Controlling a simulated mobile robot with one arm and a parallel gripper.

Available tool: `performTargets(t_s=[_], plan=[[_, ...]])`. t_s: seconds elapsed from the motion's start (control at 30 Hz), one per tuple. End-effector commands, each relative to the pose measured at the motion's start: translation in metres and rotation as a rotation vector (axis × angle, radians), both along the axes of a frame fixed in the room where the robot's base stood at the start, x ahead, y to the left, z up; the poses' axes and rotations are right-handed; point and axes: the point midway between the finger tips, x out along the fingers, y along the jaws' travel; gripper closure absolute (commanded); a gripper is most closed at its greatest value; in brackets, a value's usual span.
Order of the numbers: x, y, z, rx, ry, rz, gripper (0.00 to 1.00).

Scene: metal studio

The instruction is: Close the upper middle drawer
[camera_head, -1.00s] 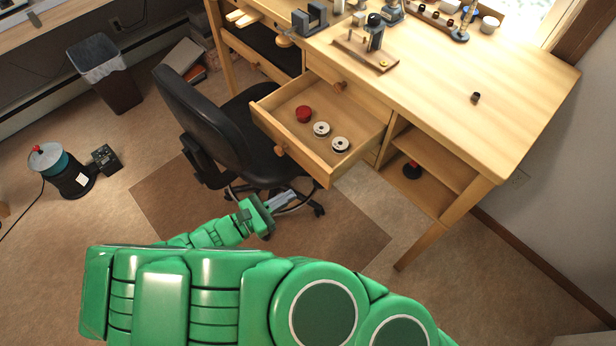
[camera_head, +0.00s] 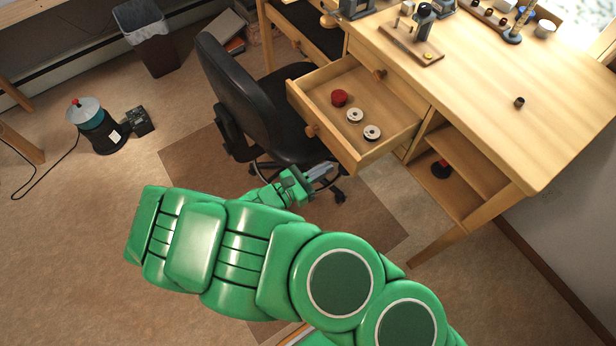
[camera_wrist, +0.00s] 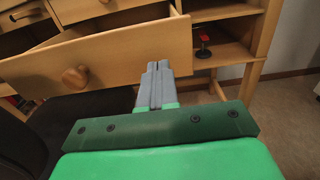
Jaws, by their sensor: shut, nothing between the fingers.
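The wooden drawer (camera_head: 357,156) is pulled out from the desk, below the closed top drawer with a round knob. It holds a red round item (camera_head: 339,97) and two pale spools (camera_head: 364,124). Its front has a round wooden knob (camera_head: 312,131), which also shows in the wrist view (camera_wrist: 75,77). My gripper (camera_head: 322,170) is shut and empty, in front of the drawer and low near its right end. In the wrist view my gripper's fingers (camera_wrist: 157,72) point toward the right end of the drawer front; I cannot tell whether they touch it.
A black office chair (camera_head: 245,105) stands left of the drawer, close to my arm. The desk top (camera_head: 480,110) carries small tools. Open shelves (camera_head: 455,180) lie right of the drawer. A bin (camera_head: 147,38) and a canister (camera_head: 97,125) stand on the floor at left.

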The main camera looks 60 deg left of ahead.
Motion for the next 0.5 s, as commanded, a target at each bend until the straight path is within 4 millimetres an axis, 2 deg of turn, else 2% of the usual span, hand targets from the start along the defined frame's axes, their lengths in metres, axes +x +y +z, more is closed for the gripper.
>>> performTargets(t_s=[0.2, 0.5], plan=[[0.029, -0.001, 0.0, -0.001, -0.001, -0.003, 1.0], [0.042, 0.0, 0.0, 0.0, 0.0, 0.0, 1.0]])
